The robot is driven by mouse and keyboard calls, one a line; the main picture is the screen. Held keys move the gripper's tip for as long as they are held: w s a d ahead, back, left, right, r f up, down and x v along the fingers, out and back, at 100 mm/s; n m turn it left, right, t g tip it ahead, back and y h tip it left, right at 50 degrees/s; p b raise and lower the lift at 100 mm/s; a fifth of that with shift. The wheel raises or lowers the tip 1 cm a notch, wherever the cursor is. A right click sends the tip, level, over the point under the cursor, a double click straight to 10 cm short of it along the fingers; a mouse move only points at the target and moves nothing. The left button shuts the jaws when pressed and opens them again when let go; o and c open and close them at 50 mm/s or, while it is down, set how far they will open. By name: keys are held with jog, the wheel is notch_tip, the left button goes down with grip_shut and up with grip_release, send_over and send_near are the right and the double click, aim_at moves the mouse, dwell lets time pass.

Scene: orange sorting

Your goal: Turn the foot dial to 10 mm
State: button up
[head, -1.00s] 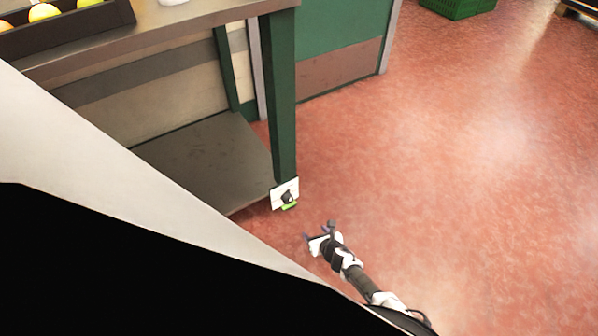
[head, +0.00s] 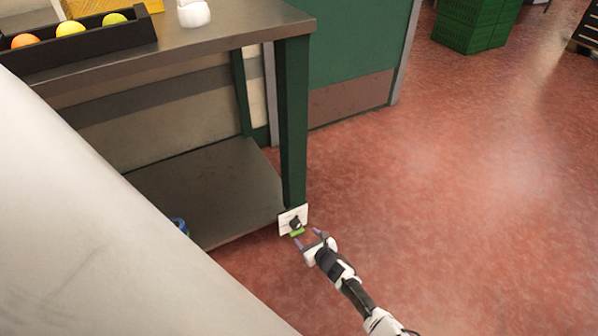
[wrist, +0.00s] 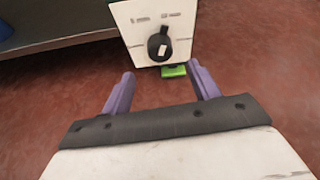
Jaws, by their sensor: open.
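The foot dial is a black knob (wrist: 158,46) with a pale mark, on a white plate (wrist: 185,35) low on the table's green leg. In the head view the knob (head: 295,223) and plate (head: 286,220) sit at the foot of the leg. A bright green piece (wrist: 174,71) sticks out below the knob. The plate's print is too small to read. My gripper (wrist: 160,88) is open and empty, its two purple fingers pointing toward the plate, with the knob ahead between them and apart from them. In the head view my gripper (head: 308,240) is just right of and below the plate.
The steel table (head: 200,42) has a lower shelf (head: 215,185) left of the plate, with a blue item (head: 180,226) at its front edge. A black tray (head: 95,42) of fruit stands on top. Green crates (head: 470,27) stand far back. Red floor is clear on the right.

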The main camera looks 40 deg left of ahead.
aim_at(298, 227)
jog(key=b+x, duration=0.1)
jog(key=x, duration=0.2)
jog(key=b+x, duration=0.2)
jog(key=shift+w+a+f, duration=0.1)
jog(key=shift+a+f, duration=0.15)
jog(key=shift+f, duration=0.15)
jog(key=shift+b+x, duration=0.6)
jog(key=shift+x, duration=0.25)
jog(key=shift+r, duration=0.2)
jog(key=c, duration=1)
